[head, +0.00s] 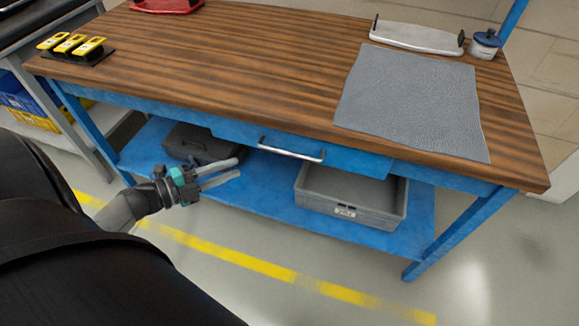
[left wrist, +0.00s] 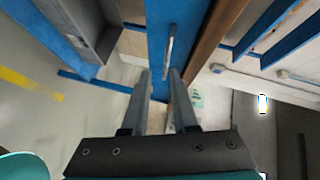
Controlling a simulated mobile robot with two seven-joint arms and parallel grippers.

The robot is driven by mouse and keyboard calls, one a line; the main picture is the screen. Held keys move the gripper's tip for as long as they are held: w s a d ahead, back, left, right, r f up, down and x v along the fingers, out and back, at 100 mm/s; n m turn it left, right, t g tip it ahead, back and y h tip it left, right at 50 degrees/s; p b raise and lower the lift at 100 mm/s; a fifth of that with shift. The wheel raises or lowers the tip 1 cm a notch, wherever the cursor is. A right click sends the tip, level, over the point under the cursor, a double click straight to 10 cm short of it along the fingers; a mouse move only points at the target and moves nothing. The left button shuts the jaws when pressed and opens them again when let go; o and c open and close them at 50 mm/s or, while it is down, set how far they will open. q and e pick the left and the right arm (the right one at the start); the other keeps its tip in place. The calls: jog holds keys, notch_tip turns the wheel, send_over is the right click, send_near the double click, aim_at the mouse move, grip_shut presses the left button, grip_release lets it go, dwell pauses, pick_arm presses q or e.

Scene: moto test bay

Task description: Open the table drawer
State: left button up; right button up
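The table (head: 215,62) has a brown wooden top and a blue frame. Its blue drawer front (head: 352,163) sits under the front edge and looks shut. A silver bar handle (head: 291,150) runs along the drawer front; it also shows in the left wrist view (left wrist: 170,50). My left gripper (head: 238,168) is open and empty, left of the handle and apart from it. In the left wrist view the handle lies ahead of the two fingers (left wrist: 160,74), roughly in line with the gap. My right gripper is not in view.
A grey crate (head: 350,219) and a dark box (head: 200,146) stand on the blue lower shelf (head: 262,196). A grey mat (head: 410,100) and a silver tray-like part (head: 415,37) are on the tabletop. The floor before the table is clear, with a yellow line (head: 240,262).

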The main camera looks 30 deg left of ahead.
aim_at(289, 153)
pick_arm(q)
jog(key=shift+w+d+f+m+g+h+b, duration=0.1)
jog(key=shift+w+d+m+h+b, duration=0.4)
jog(key=shift+w+d, duration=1.3)
jog(key=shift+w+d+f+m+g+h+b, duration=0.1)
jog(key=shift+w+d+m+b, duration=0.4)
jog(key=shift+w+d+b, duration=1.3)
jog(key=shift+w+d+f+m+g+h+b, duration=0.1)
jog(key=shift+w+d+m+h, duration=0.6)
jog(key=shift+w, duration=1.9)
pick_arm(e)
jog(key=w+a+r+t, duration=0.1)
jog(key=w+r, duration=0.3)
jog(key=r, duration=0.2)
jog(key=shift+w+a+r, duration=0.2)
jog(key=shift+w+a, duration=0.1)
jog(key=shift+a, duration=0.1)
pick_arm(q)
jog(key=shift+d+y, duration=0.3)
jog(key=shift+y, duration=0.1)
grip_shut()
